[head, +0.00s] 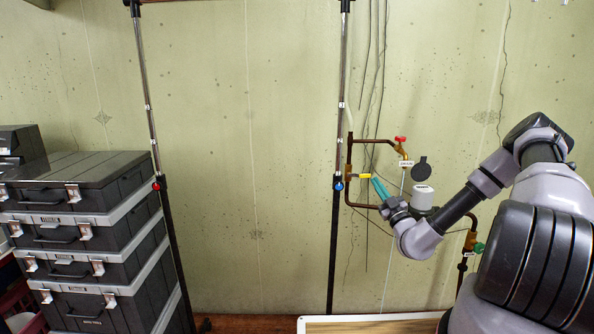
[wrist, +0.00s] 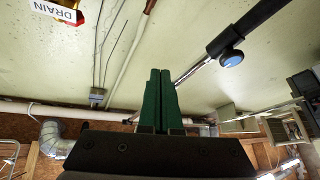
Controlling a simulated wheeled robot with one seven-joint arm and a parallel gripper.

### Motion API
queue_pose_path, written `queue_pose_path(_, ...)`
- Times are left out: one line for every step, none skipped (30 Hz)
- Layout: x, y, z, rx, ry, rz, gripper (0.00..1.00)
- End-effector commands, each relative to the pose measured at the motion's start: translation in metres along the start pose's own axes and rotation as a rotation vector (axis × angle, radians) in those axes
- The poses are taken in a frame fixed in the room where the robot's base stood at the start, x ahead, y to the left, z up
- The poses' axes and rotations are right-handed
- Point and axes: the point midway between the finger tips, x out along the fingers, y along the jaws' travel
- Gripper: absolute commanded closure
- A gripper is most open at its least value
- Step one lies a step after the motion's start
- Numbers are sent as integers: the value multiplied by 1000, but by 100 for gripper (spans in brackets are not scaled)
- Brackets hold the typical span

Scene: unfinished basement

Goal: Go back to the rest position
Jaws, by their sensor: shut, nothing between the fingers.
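My gripper (head: 379,186) is at the end of my arm on the right of the head view, raised in front of the pipework on the wall. In the wrist view its two green fingers (wrist: 157,97) are together with nothing between them. The wrist view looks upward along the wall.
Brown pipes with a red-handled valve (head: 401,139), a white meter (head: 423,197) and a green-handled valve (head: 478,247) are by my arm. A black stand pole (head: 336,230) is left of my gripper. Stacked tool cases (head: 85,255) stand far left. A white-rimmed board (head: 303,325) is below.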

Motion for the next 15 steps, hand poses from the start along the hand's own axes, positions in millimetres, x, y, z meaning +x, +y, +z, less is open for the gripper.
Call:
queue_pose_path(6,-3,-12,-41,32,-38,100)
queue_pose_path(8,-5,-20,-68,53,-61,100)
queue_pose_path(12,-8,-30,-105,82,-95,100)
queue_pose_path(14,-11,-38,-137,106,-122,100)
queue_pose_path(16,-14,-46,-171,133,-148,100)
queue_pose_path(20,-19,-59,-219,172,-188,100)
queue_pose_path(22,-22,-69,-259,204,-220,100)
queue_pose_path(23,-27,-80,-303,240,-255,100)
queue_pose_path(25,-33,-96,-368,294,-303,100)
queue_pose_path(25,-39,-109,-423,341,-344,100)
queue_pose_path(25,-44,-122,-483,390,-383,100)
queue_pose_path(24,-52,-140,-562,461,-437,100)
queue_pose_path(22,-58,-153,-624,515,-476,100)
queue_pose_path(19,-64,-165,-683,570,-513,100)
queue_pose_path(15,-70,-180,-764,644,-559,100)
